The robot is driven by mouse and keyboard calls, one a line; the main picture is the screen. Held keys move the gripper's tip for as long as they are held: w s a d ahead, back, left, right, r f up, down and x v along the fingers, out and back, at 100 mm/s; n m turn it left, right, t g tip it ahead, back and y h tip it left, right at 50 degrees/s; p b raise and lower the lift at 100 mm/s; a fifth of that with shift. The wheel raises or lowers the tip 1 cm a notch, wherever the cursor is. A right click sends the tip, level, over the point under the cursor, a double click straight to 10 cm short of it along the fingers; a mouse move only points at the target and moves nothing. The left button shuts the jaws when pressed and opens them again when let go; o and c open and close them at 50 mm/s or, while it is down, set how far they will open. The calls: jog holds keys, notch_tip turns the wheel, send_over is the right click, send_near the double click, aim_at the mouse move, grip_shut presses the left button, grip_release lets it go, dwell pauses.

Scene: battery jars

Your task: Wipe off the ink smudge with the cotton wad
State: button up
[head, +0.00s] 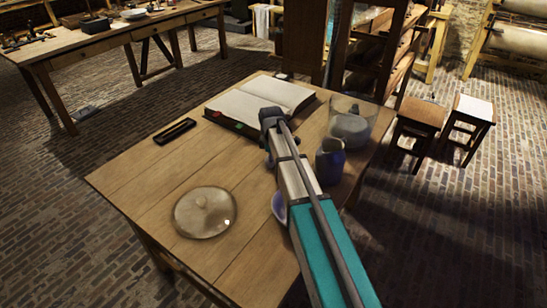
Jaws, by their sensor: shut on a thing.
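My gripper (270,118) is at the near right edge of the open book (243,106), its fingers pointing away from me. It is shut on what I take to be the cotton wad, which the fingers and arm hide. I cannot make out an ink smudge; the visible pages look pale and clean, and the arm covers part of the area near the book. A clear glass jar (352,108) with a greyish mass in it stands right of my gripper.
A dark blue jug (329,162) stands close to the right of my arm. A blue-rimmed dish (279,207) is partly hidden by the arm. A dark pen tray (175,131) lies left of the book. The wooden table (135,178) is clear at left.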

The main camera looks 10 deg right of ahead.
aim_at(264, 171)
jog(key=shift+s+a, duration=0.4)
jog(key=shift+a, duration=0.05)
jog(key=shift+s+a, duration=1.25)
jog(key=shift+s, duration=0.05)
jog(key=shift+f, duration=0.1)
jog(key=shift+w+d, duration=0.1)
jog(key=shift+w+d, duration=1.2)
jog(key=shift+w, duration=0.05)
jog(key=shift+w+d, duration=0.1)
jog(key=shift+w+d, duration=1)
jog(key=shift+d, duration=0.05)
jog(key=shift+w+d, duration=0.2)
